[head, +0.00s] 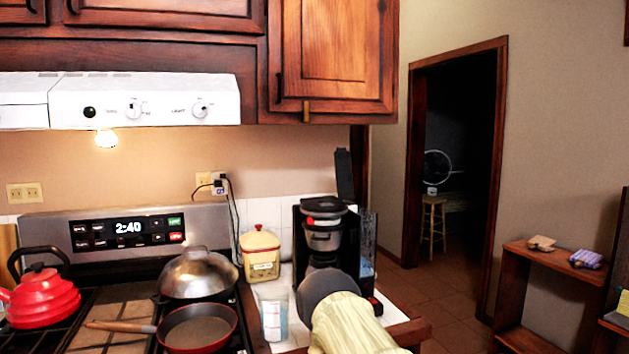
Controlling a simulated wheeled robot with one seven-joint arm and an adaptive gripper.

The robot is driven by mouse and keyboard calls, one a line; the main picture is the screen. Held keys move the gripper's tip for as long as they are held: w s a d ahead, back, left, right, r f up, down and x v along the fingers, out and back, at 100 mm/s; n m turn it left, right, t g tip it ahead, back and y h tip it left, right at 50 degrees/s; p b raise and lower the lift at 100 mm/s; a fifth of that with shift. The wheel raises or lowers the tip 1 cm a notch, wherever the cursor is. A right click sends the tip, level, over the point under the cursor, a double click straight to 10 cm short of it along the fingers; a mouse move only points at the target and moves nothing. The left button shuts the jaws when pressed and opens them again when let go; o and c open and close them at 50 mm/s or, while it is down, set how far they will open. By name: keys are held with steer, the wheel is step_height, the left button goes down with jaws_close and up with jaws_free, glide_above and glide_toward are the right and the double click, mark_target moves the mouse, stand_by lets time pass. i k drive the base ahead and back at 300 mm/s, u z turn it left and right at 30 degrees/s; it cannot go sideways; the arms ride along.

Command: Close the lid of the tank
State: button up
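The black coffee maker (299,235) stands on the counter right of the stove. Its clear water tank (368,255) is on the right side of the machine. A narrow dark lid (344,176) stands upright above the back of the machine, so the tank looks open. My cream and grey arm comes up from the bottom in front of the coffee maker and hides its lower part. My gripper cannot be made out; the fingers do not show.
A clear glass (274,318) and a cream canister (260,256) stand left of the coffee maker. The stove holds a red kettle (42,300), a domed lidded pan (196,274) and a red skillet (198,330). An upper cabinet (333,55) hangs above. Open floor lies right.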

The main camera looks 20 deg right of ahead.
mark_target(342, 159)
steer(key=u, duration=0.15)
steer(key=i, duration=0.6)
steer(key=z, duration=0.65)
steer(key=i, duration=0.5)
steer(key=z, duration=0.55)
